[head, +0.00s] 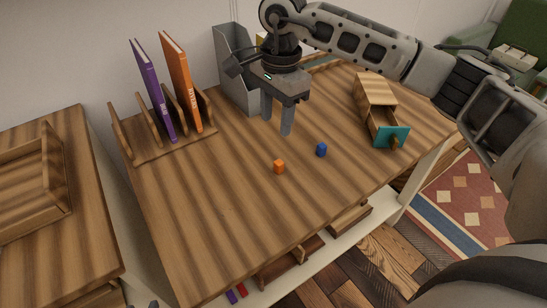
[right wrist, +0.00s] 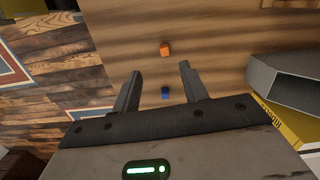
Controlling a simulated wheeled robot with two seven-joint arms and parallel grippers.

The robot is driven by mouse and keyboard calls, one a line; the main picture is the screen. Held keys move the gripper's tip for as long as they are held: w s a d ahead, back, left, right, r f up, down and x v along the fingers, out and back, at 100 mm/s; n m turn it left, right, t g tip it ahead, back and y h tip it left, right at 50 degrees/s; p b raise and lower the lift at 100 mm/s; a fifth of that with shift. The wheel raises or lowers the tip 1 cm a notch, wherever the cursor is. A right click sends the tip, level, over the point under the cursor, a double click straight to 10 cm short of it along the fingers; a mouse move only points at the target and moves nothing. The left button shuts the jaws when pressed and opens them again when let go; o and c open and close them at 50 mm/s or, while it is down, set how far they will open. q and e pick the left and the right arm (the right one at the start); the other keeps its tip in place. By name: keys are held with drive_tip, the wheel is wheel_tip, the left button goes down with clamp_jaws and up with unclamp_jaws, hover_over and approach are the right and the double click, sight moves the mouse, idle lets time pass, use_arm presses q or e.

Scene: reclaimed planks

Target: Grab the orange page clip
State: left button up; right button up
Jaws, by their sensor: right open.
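The orange page clip (head: 279,167) is a small orange block on the wooden table, near its middle. It also shows in the right wrist view (right wrist: 165,49), beyond the fingertips. A similar blue block (head: 321,150) lies to its right in the head view and shows between the fingers in the right wrist view (right wrist: 165,93). My right gripper (head: 277,129) is open and empty, above the table and behind both blocks in the head view. It touches neither block. My left gripper does not clearly show.
A book rack (head: 175,147) holds a purple book (head: 154,91) and an orange book (head: 182,83). A grey file holder (head: 236,75) stands behind my right gripper. A wooden box with an open teal-fronted drawer (head: 389,136) stands at right. The table's front area is clear.

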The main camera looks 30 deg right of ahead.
drive_tip(key=d+h, duration=0.1)
drive_tip(key=d, duration=0.1)
hover_over(279, 162)
wheel_tip(279, 162, down, 9)
drive_tip(key=shift+s+d+r+p, duration=0.1)
drive_tip(key=shift+s+d+p, duration=0.05)
drive_tip(key=shift+p, duration=0.15)
drive_tip(key=shift+w+f+p, duration=0.2)
drive_tip(key=shift+f+p, duration=0.2)
drive_tip(key=shift+f, duration=2.7)
clamp_jaws()
